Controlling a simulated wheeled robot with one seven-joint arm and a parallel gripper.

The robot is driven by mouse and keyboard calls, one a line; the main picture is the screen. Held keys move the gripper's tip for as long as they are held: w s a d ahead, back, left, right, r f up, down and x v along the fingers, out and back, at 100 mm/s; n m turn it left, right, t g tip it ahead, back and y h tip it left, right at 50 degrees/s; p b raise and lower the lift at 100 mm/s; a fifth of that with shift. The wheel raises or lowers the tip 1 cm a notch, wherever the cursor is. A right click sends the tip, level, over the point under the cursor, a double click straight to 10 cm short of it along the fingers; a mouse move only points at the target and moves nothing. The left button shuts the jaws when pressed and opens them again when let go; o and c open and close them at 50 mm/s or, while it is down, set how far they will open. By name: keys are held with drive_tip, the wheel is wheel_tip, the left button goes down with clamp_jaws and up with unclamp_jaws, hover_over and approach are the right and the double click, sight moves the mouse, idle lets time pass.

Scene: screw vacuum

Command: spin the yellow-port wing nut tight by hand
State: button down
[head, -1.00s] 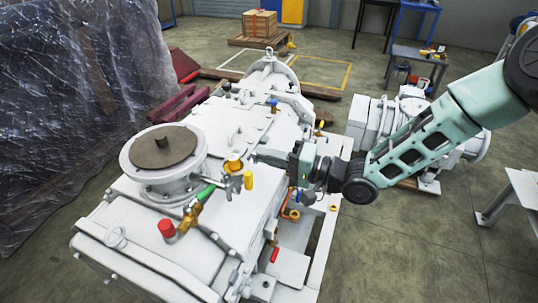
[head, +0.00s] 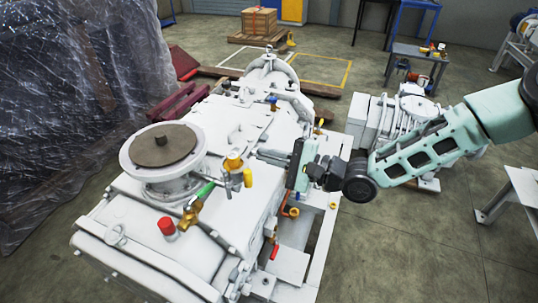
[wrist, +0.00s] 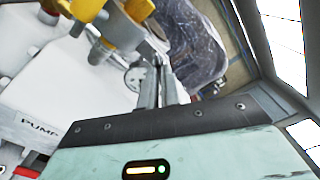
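The yellow port (head: 233,163) is on the white pump, right of the round flange. It also shows at the top left of the wrist view (wrist: 126,34). A grey metal piece (wrist: 102,52) beside it in the wrist view looks like the wing nut; its wings are hard to make out. My gripper (head: 260,155) points left from the pump's right side, its tips just right of the yellow port. In the wrist view its two fingers (wrist: 158,70) lie close together with nothing visible between them. They appear apart from the port and the grey piece.
A red-capped fitting (head: 167,228) and a green-handled valve (head: 200,195) stand left of the port. The brown-topped flange (head: 162,147) rises to the left. Pipework runs along the pump's right side.

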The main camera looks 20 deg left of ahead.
idle(0.5)
drive_tip(key=c, duration=1.6)
unclamp_jaws()
drive_tip(key=shift+d, duration=0.1)
drive_tip(key=s+d+b, duration=0.1)
drive_tip(key=d+b, duration=0.2)
drive_tip(key=d, duration=1.4)
drive_tip(key=shift+s, duration=0.2)
